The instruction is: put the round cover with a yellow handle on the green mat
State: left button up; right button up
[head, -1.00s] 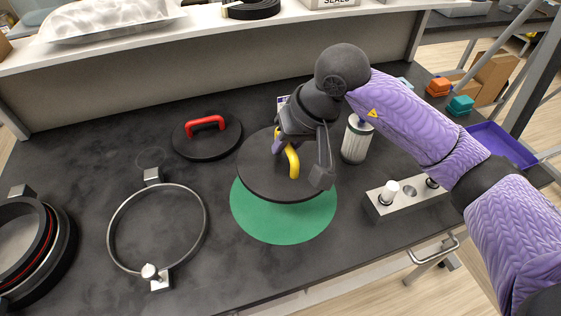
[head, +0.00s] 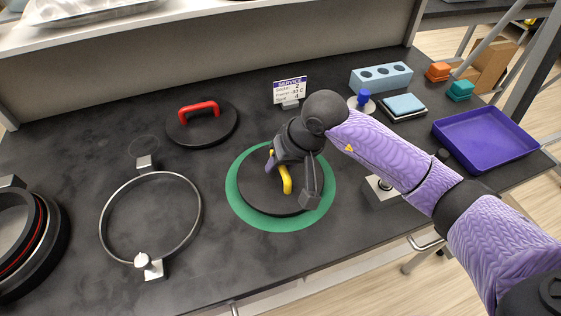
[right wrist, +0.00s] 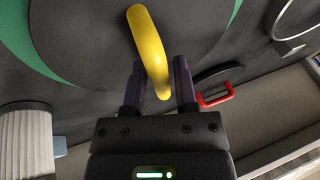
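The round dark cover (head: 258,196) with a yellow handle (head: 286,180) lies on the green mat (head: 244,215), whose rim shows around it. My right gripper (head: 277,170) is over the cover, its fingers around the handle. In the right wrist view the yellow handle (right wrist: 150,50) runs between the two dark purple fingers (right wrist: 160,85), close to the left one, with a narrow gap at the right one. The fingers look slightly open. Part of the cover is hidden by the gripper. My left gripper is not in view.
A dark cover with a red handle (head: 200,108) lies behind left. A metal ring clamp (head: 197,215) stands left of the mat. A service sign (head: 290,90), blue block (head: 381,77) and purple tray (head: 486,140) are behind and right. A white ribbed cylinder (right wrist: 25,145) shows in the wrist view.

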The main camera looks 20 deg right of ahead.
jog(key=shift+o, duration=0.9)
jog(key=shift+r+p, duration=0.3)
jog(key=shift+r, duration=0.1)
jog(key=p+v, duration=0.1)
jog(key=v, duration=1)
jog(key=shift+d+r, duration=0.15)
jog(key=shift+r, duration=0.1)
jog(key=shift+s, duration=0.1)
